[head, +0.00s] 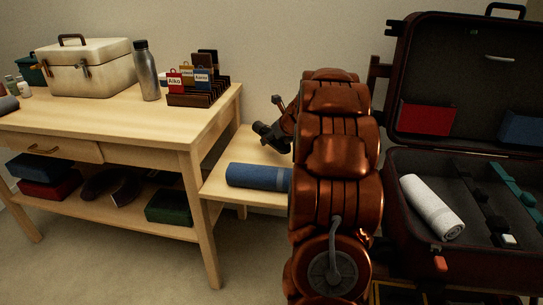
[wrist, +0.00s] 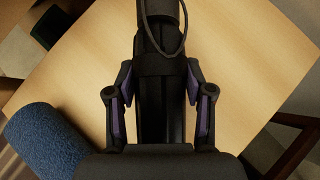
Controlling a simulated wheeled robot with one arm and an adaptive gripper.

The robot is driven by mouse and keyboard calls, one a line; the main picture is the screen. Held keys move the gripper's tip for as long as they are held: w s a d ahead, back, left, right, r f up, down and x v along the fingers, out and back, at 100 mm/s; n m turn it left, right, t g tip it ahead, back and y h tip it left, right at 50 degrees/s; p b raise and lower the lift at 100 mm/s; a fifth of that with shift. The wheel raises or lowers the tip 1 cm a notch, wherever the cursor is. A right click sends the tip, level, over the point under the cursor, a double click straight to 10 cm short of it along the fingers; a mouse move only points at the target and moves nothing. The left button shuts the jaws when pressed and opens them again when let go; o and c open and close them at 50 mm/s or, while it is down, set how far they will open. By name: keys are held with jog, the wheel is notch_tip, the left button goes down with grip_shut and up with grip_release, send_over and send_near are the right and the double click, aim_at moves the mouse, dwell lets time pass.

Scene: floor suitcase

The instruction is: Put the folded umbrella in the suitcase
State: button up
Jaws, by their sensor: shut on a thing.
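The folded umbrella (wrist: 172,105) is black, with a handle and a thin wrist cord at the top of the wrist view. My gripper (wrist: 159,85) has one finger on each side of it and is shut on it, over a pale wooden top. In the head view my copper arm hides most of the gripper; only a dark part (head: 268,136) shows left of the arm, above the low table. The open suitcase (head: 420,165) is at the right, its lid upright. Its base holds a white rolled towel (head: 432,207) and dark and teal strips.
A blue roll (head: 256,176) lies on the low table (head: 238,148), also in the wrist view (wrist: 50,142). The taller table (head: 100,122) at left bears a cream case (head: 90,72), a metal bottle (head: 146,75) and a tag rack (head: 200,98). The lid holds red and blue items.

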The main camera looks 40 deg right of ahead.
aim_at(272, 158)
notch_tip(272, 158, down, 5)
jog(key=b, duration=0.2)
jog(key=shift+a+b, duration=0.15)
jog(key=shift+b, duration=0.2)
jog(key=shift+r, duration=0.1)
jog(key=o, duration=1.4)
jog(key=shift+f, duration=0.2)
jog(key=shift+r, duration=0.1)
